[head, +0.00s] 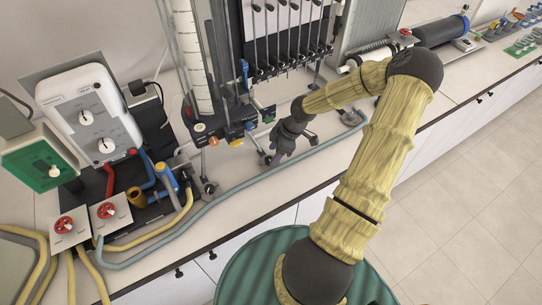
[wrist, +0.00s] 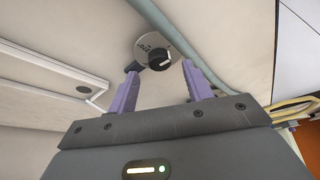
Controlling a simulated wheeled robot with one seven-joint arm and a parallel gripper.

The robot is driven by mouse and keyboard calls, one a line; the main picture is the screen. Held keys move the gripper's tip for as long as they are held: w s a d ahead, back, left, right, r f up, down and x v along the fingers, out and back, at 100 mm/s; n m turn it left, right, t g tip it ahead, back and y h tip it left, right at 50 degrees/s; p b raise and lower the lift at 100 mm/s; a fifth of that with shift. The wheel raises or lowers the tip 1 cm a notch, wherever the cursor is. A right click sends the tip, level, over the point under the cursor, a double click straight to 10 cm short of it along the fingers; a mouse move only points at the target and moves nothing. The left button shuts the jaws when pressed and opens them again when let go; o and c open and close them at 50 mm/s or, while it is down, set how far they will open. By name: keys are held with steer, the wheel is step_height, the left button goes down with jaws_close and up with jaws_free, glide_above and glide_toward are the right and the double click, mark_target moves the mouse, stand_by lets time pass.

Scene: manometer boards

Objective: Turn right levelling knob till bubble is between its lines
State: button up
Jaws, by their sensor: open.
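A black knob on a round pale metal disc (wrist: 156,50) shows in the wrist view, just beyond the fingertips. My gripper (wrist: 160,70) is open, its two purple fingers apart on either side of the knob's near side; I cannot tell whether they touch it. In the head view my gripper (head: 280,159) is low over the bench at the foot of the manometer board (head: 290,35), where it hides part of the feet. Which levelling knob this is cannot be told for certain. The bubble and its lines cannot be made out.
A grey-blue hose (head: 236,193) runs along the bench (head: 258,205) close to my gripper, and also passes beside the knob in the wrist view (wrist: 172,32). A white control unit (head: 90,115), red valves and yellow hoses stand at the left. A dark cylinder (head: 440,30) lies at the back right.

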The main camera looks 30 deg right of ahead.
mark_target(269, 159)
steer(key=shift+x, duration=1.65)
steer(key=c, duration=1)
steer(key=shift+o, duration=0.2)
steer(key=shift+f+m+t+h+b, duration=0.1)
steer(key=shift+m+t+h+b, duration=0.35)
steer(key=shift+m+b, duration=0.85)
steer(key=shift+a+m+t, duration=0.1)
steer(key=shift+m+t, duration=0.25)
steer(key=shift+m, duration=0.85)
steer(key=o, duration=1)
steer(key=shift+c, duration=0.2)
steer(key=shift+s, duration=0.1)
